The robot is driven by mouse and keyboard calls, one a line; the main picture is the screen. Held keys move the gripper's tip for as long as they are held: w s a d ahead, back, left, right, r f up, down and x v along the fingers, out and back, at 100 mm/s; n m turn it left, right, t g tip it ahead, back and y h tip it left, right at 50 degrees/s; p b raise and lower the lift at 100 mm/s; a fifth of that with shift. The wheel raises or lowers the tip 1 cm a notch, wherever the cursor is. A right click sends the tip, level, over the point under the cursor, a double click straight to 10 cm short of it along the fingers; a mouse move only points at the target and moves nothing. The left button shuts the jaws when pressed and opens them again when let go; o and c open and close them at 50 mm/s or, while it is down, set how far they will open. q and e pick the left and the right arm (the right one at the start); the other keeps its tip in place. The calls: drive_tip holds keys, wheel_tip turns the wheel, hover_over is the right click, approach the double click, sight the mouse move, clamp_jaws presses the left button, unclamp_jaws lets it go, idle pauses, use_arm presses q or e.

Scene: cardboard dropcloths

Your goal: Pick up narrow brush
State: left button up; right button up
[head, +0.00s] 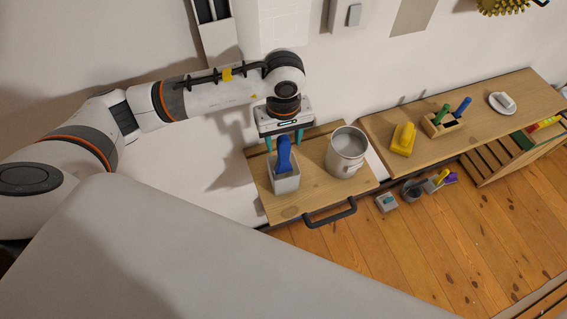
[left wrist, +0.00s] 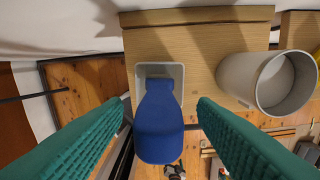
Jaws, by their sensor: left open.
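A blue-handled tool (head: 284,155), which looks like the narrow brush, stands handle up in a small light grey square holder (head: 287,186). Its lower end is hidden inside the holder. In the left wrist view the blue handle (left wrist: 158,125) rises toward the camera from the holder (left wrist: 177,72). My left gripper (head: 284,142) is open, with its teal fingers pointing down at the top of the handle. In the left wrist view the fingers lie one on each side of the handle, with gaps on both sides. My right gripper is not in view.
A grey metal pot (head: 347,152) stands right of the holder on the same wooden top (head: 325,192), which has a black handle (head: 330,213) at its front. A longer bench (head: 470,125) to the right bears a yellow brush (head: 403,139) and a wooden block with coloured handles (head: 437,126).

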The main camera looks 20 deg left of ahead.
use_arm(q)
wheel_tip(320, 180, down, 3)
drive_tip(key=shift+s+f+b, duration=0.1)
drive_tip(key=shift+f+b, duration=0.1)
drive_tip(key=shift+b, duration=0.25)
drive_tip(key=shift+c, duration=0.2)
drive_tip(key=c, duration=1.1)
drive_tip(key=shift+r, duration=0.15)
wheel_tip(320, 180, up, 18)
drive_tip(key=p, duration=0.7)
